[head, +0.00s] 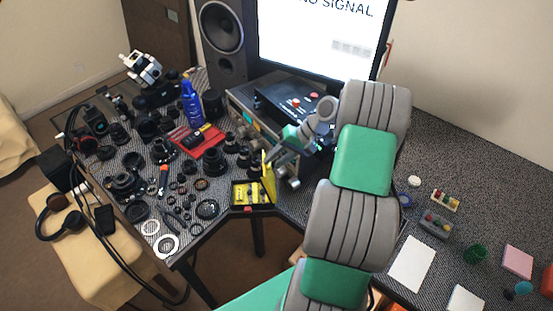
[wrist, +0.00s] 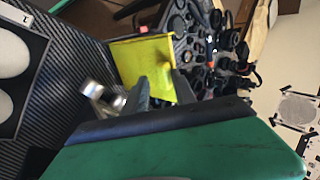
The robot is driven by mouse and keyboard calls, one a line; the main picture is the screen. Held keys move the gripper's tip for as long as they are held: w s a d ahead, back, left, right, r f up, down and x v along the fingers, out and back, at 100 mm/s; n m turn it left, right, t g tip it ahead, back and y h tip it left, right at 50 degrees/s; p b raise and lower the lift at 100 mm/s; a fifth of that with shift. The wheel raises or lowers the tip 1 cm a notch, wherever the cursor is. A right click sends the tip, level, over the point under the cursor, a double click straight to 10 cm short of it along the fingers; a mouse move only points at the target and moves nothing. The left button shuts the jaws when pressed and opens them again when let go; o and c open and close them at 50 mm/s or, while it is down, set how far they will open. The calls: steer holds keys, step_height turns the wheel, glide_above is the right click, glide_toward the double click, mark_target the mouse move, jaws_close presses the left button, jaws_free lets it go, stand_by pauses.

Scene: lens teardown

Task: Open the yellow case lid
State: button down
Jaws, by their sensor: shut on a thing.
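The yellow case (head: 252,194) sits at the front edge of the desk in the head view, with yellow pieces inside its dark tray. Its yellow lid (head: 268,178) stands raised, roughly upright, along the case's right side. In the wrist view the lid (wrist: 143,62) is a bright yellow panel just beyond the fingers. My gripper (head: 270,160) is at the lid's upper part, reaching in from the right. In the wrist view my gripper (wrist: 158,90) has its fingers against the lid's near edge, shut on it. The exact contact is partly hidden by the fingers.
Several black lens parts and rings (head: 160,150) crowd the desk left of the case. A red tray (head: 200,140) and a blue bottle (head: 192,103) stand behind. A grey device (head: 265,112) is at the back. A small metal cylinder (head: 293,182) is right of the lid.

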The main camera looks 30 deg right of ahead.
steer(key=shift+s+a+f, duration=0.1)
steer(key=shift+s+f, duration=0.2)
steer(key=shift+f, duration=0.25)
steer(key=shift+s+f, duration=0.25)
steer(key=shift+f, duration=0.3)
steer(key=c, duration=1.4)
jaws_free()
steer(key=shift+w, duration=0.1)
steer(key=shift+o, duration=0.2)
steer(key=shift+w+f+g, duration=0.1)
steer(key=shift+w+g, duration=0.05)
steer(key=shift+g, duration=0.15)
steer(key=shift+r, duration=0.2)
steer(key=v, duration=0.8)
steer(key=shift+w+r, duration=0.15)
steer(key=shift+r, duration=0.1)
